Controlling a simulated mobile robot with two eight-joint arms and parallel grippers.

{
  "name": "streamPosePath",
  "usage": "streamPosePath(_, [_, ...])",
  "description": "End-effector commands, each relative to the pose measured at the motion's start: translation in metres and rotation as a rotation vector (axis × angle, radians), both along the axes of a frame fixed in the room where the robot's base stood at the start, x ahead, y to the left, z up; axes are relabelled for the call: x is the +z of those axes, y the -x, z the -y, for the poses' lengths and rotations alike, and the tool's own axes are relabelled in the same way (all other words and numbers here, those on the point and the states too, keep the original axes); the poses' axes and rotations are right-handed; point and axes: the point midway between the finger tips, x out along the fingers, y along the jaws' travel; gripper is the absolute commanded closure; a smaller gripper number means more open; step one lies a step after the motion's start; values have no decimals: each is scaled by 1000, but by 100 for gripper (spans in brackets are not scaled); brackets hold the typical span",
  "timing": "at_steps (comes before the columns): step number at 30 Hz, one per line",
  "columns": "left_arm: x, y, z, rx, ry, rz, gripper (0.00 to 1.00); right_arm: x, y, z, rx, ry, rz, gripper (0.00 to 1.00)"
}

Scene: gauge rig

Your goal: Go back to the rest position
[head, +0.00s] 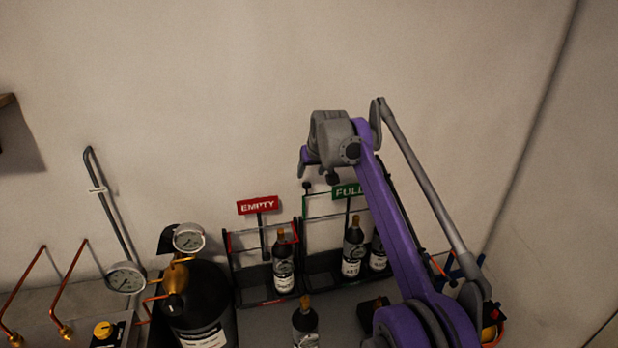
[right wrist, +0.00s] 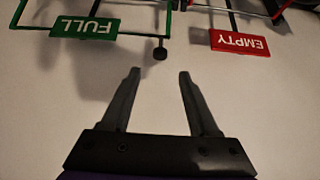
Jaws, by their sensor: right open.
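My right arm, purple and grey, rises from the lower right in the head view. Its gripper (head: 309,163) is up in front of the wall, above the racks and left of the green FULL sign (head: 348,191). In the right wrist view the right gripper (right wrist: 158,75) is open, with nothing between its two dark fingers. The FULL sign (right wrist: 85,27) and the red EMPTY sign (right wrist: 240,42) appear upside down beyond the fingertips. My left gripper is not in view.
The EMPTY rack (head: 232,262) holds one dark bottle (head: 283,265). The FULL rack (head: 322,266) holds two bottles. Another bottle (head: 305,325) stands in front. A large black cylinder (head: 200,300) with gauges (head: 188,238) stands left. The upper wall area is clear.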

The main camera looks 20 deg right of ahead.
Motion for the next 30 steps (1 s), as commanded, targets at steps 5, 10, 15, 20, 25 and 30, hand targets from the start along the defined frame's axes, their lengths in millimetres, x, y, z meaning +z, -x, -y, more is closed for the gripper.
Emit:
streamPosePath(5, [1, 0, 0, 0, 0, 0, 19, 8, 6, 0, 0, 0, 0, 39])
streamPosePath(10, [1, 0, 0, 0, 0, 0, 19, 8, 6, 0, 0, 0, 0, 39])
streamPosePath(15, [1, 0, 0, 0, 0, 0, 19, 8, 9, 0, 0, 0, -1, 39])
streamPosePath(20, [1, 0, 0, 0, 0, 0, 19, 8, 32, -4, 1, -1, -12, 39])
streamPosePath(25, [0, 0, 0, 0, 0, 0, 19, 0, 81, -10, 1, -2, -31, 39])
streamPosePath(30, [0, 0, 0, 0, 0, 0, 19, -20, 140, -16, 1, -2, -52, 39])
